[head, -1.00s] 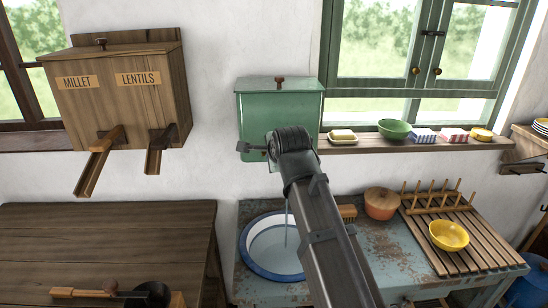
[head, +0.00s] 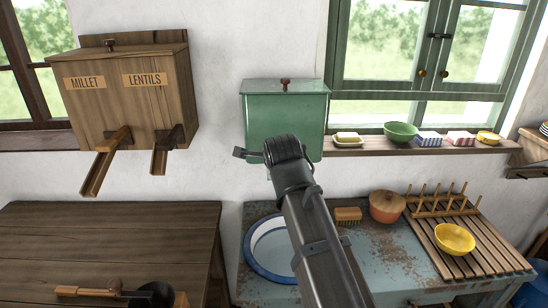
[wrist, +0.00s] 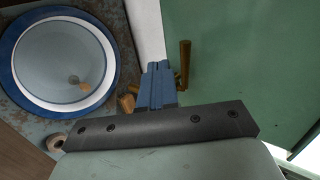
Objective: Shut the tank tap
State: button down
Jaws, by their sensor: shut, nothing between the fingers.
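The green tank (head: 285,112) hangs on the white wall in the head view. It fills the right of the wrist view (wrist: 245,60). A brass-coloured tap handle (wrist: 184,62) stands out beside the tank face in the wrist view. My gripper's blue fingers (wrist: 158,84) are shut together and empty, just left of the handle. I cannot tell whether they touch it. In the head view my arm hides the tap and fingers. The blue-rimmed basin (head: 254,263) sits below the tank and also shows in the wrist view (wrist: 17,35). I see no water stream now.
A wooden grain box (head: 125,98) with two chutes hangs at left above a wooden table (head: 100,240). Right of the basin are a brush (head: 348,214), an orange pot (head: 386,208) and a rack with a yellow bowl (head: 455,238). A window sill (head: 375,146) holds several small items.

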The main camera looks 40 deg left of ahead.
jog(key=v, duration=1.1)
jog(key=shift+s+f, duration=0.4)
